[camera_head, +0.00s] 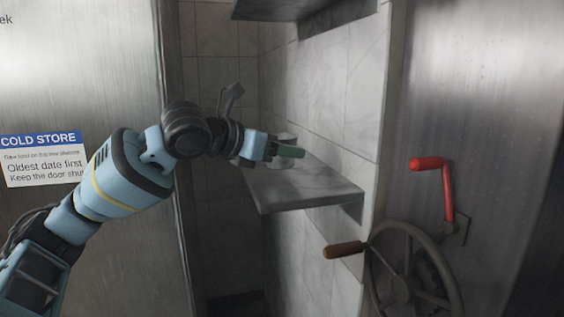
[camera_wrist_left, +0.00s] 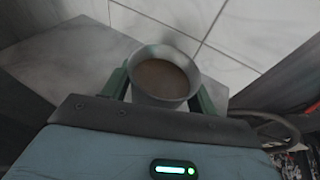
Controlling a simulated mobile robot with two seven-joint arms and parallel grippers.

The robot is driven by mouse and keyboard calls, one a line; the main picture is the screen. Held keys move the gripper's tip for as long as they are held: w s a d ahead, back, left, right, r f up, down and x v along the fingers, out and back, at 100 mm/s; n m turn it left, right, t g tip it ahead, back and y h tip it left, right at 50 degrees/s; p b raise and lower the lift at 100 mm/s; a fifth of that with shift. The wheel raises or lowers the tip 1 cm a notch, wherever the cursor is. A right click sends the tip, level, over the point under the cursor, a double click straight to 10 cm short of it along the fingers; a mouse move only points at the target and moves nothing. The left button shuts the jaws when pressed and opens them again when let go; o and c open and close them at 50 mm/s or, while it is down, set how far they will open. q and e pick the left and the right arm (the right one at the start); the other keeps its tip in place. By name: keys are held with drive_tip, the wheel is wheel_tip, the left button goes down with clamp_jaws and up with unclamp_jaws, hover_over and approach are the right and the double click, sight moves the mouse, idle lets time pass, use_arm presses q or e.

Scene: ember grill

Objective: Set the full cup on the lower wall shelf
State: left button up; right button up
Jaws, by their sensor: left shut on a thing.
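The cup (camera_wrist_left: 162,79) is pale and filled with brown liquid, and it stands upright between the green fingers of my left gripper (camera_wrist_left: 163,90) in the left wrist view. The left gripper is shut on it. In the head view the left gripper (camera_head: 285,148) is at the lower wall shelf (camera_head: 310,188), over its back part. Only a bit of the cup shows there behind the gripper, and I cannot tell whether its base touches the shelf. The right gripper is not in view.
An upper shelf (camera_head: 285,8) hangs above. To the right are a red crank handle (camera_head: 430,163) and a handwheel (camera_head: 415,275) with a wooden grip (camera_head: 343,250). A metal door with a cold store sign (camera_head: 42,160) stands at left. The shelf's front part is bare.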

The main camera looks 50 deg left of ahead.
use_arm(q)
drive_tip(key=shift+f+b, duration=0.3)
drive_tip(key=shift+f, duration=0.8)
drive_tip(key=o, duration=1.1)
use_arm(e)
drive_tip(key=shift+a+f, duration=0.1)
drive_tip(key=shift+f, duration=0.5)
